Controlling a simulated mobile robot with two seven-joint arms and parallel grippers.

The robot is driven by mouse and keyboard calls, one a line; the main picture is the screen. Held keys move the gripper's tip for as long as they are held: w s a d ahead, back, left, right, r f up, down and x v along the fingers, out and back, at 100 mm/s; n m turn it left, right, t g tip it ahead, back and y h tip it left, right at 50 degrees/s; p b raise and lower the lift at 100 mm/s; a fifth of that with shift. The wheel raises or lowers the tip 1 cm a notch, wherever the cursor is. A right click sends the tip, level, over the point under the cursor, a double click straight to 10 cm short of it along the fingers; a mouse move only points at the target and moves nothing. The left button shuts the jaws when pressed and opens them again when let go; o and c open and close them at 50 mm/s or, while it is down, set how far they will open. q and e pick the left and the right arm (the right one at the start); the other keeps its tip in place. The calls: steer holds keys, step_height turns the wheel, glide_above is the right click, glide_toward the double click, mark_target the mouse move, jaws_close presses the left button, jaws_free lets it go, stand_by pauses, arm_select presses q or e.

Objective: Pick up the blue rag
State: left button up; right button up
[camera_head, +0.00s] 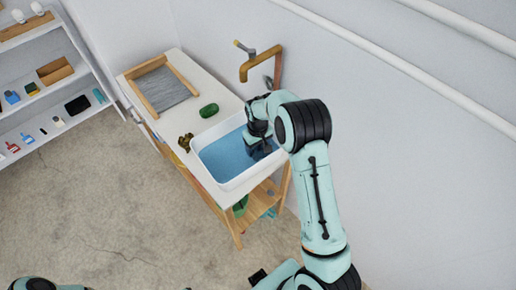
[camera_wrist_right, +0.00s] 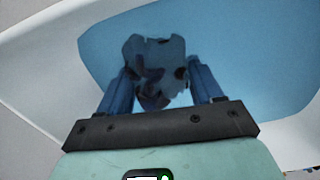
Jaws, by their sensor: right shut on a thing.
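The blue rag (camera_wrist_right: 157,68) shows in the right wrist view as a crumpled, dark blue mass between my right gripper's (camera_wrist_right: 162,84) two fingers. The fingers are shut on it, inside the white sink (camera_wrist_right: 30,75) over its blue water. In the head view my right gripper (camera_head: 259,148) reaches down into the right part of the sink (camera_head: 236,184). The rag cannot be told apart from the dark gripper there. Whether the rag touches the sink bottom cannot be told. My left gripper is not in view; only a bit of my left arm shows at the bottom left.
Left of the sink, the white counter holds a green soap-like object (camera_head: 209,110), a small brown thing (camera_head: 186,142) and a wood-framed washboard (camera_head: 163,88). A brass faucet (camera_head: 262,62) juts from the wall behind. A white shelf (camera_head: 55,90) stands left; the floor between is clear.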

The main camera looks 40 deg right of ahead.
mark_target(258, 148)
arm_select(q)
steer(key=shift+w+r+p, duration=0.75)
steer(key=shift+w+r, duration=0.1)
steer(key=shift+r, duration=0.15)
arm_select(e)
step_height(258, 148, up, 20)
steer(key=shift+o, duration=0.8)
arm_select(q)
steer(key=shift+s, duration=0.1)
